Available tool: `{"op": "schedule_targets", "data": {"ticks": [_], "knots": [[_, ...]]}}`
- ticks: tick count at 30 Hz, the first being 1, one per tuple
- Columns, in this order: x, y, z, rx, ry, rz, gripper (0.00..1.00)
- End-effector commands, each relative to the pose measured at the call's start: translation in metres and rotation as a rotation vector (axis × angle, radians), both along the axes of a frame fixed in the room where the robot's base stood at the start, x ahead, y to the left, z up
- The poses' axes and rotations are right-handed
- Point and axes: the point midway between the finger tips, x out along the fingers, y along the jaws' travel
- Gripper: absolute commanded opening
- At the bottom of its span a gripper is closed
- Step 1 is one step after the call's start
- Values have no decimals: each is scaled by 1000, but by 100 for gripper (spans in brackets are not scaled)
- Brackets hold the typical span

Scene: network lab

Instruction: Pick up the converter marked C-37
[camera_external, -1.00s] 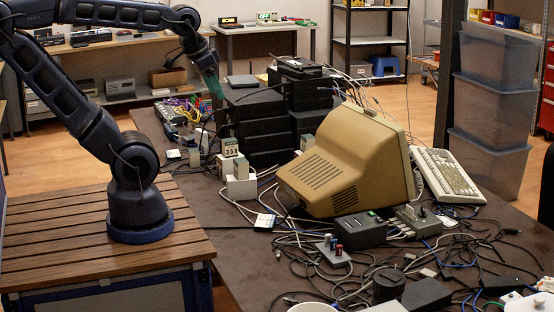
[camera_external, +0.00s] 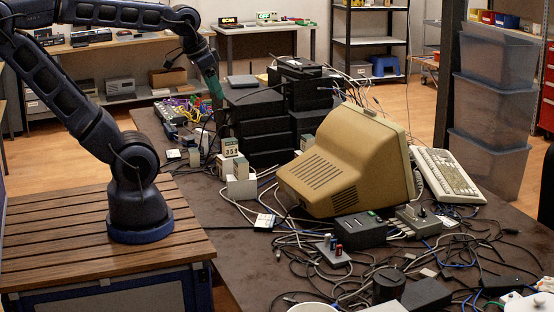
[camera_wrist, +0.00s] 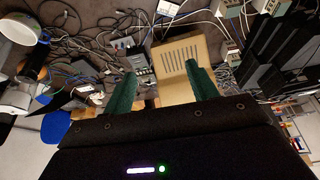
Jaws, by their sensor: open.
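My gripper (camera_external: 215,86) has green fingers and hangs over the back of the dark table, by the stacked black boxes, in the external view. In the wrist view my gripper (camera_wrist: 163,84) is open and empty, with the beige monitor seen far beyond its fingers. Small pale converter-like boxes stand on the table left of the monitor: one with a label reading about 359 (camera_external: 231,148), one just in front of it (camera_external: 240,187), and another by the monitor (camera_external: 307,142). I cannot read C-37 on any of them.
The beige monitor (camera_external: 340,170) fills the table's middle, with a keyboard (camera_external: 447,176) to its right. Black boxes (camera_external: 262,132) are stacked behind the pale boxes. Tangled cables and small devices cover the front. Bare table shows at left front.

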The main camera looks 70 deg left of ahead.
Motion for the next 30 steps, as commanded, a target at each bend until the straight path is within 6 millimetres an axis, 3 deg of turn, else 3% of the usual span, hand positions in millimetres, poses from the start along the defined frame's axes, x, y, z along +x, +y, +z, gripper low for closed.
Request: {"op": "schedule_targets", "data": {"ticks": [7,13,22,30], "knots": [[0,0,0,0,0,0,60],[0,0,0,0,0,0,99],[1,0,6,0,-2,0,100],[7,4,58,-5,5,20,100]]}}
